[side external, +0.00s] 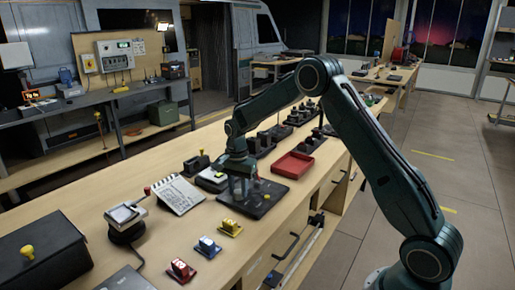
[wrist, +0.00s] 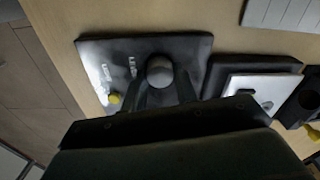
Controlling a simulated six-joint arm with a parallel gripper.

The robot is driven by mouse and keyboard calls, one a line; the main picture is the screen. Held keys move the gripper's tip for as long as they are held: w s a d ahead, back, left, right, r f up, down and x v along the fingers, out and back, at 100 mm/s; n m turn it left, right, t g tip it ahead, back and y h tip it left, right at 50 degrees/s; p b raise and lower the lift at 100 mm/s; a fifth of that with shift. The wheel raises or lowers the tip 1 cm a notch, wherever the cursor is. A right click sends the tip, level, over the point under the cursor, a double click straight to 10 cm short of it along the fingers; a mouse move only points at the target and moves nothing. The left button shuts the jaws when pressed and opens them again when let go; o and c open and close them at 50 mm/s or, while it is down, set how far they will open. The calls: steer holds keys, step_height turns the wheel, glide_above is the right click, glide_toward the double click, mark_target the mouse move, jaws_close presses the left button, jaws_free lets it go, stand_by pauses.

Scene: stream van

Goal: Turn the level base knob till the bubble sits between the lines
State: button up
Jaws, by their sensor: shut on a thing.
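The level base (side external: 262,204) is a dark flat plate on the workbench, below my gripper (side external: 242,192). In the wrist view the level base (wrist: 195,47) shows a round grey knob (wrist: 160,70) between my two fingers. My gripper is shut on this knob, with a finger at each side. Small pale marks (wrist: 132,66) and a yellow piece (wrist: 114,99) lie left of the knob on the plate. I cannot make out the bubble or its lines; the fingers and gripper body cover part of the plate.
A red tray (side external: 292,165) lies just behind the base. A spiral notepad (side external: 178,195) and a dark device with a white top (side external: 212,180) stand to its left. The bench edge is close on the right.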

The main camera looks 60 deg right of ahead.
mark_target(238, 191)
steer(key=o, duration=1)
steer(key=shift+r, duration=0.15)
step_height(238, 191, up, 14)
steer(key=shift+f, duration=0.2)
